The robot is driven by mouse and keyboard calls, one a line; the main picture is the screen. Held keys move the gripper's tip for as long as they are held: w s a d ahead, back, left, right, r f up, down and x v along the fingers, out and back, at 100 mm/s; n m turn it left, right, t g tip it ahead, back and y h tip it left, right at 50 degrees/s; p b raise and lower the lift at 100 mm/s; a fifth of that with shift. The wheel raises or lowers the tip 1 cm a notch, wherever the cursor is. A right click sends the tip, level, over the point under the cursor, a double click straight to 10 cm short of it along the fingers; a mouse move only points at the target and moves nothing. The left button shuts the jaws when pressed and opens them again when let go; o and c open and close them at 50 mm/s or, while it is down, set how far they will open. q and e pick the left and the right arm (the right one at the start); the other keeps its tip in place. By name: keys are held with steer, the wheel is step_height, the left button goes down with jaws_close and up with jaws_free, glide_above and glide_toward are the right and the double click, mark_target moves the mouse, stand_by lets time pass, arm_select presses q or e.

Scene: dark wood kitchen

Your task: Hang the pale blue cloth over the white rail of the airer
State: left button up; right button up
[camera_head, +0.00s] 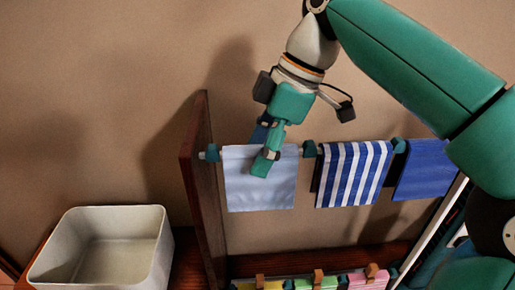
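The pale blue cloth (258,193) hangs over the white rail (298,152) near its left end, with its front part hanging down. My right gripper (265,157) reaches down from above to the top of this cloth. One green finger lies in front of the cloth's upper part, and a darker part shows behind, above the rail. Whether the fingers grip the cloth or stand apart around it cannot be told. The back of the cloth is hidden. My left gripper is not in view.
A blue-and-white striped cloth (353,174) and a darker blue cloth (424,170) hang farther right. A dark wooden side panel (201,190) stands at the rail's left. An empty white bin (149,248) is at lower left. Several coloured items sit below.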

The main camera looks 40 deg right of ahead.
mark_target(337, 142)
stand_by(0.3)
steer(key=shift+d+r, duration=0.15)
steer(key=shift+r, duration=0.35)
steer(key=shift+v, duration=0.95)
steer(key=s+d, duration=0.2)
steer(key=d, duration=0.1)
steer(key=s+d, duration=0.2)
steer(key=d, duration=0.1)
steer(key=s+d, duration=0.2)
steer(key=d, duration=0.2)
steer(key=shift+s+d, duration=0.15)
steer(key=shift+s, duration=0.05)
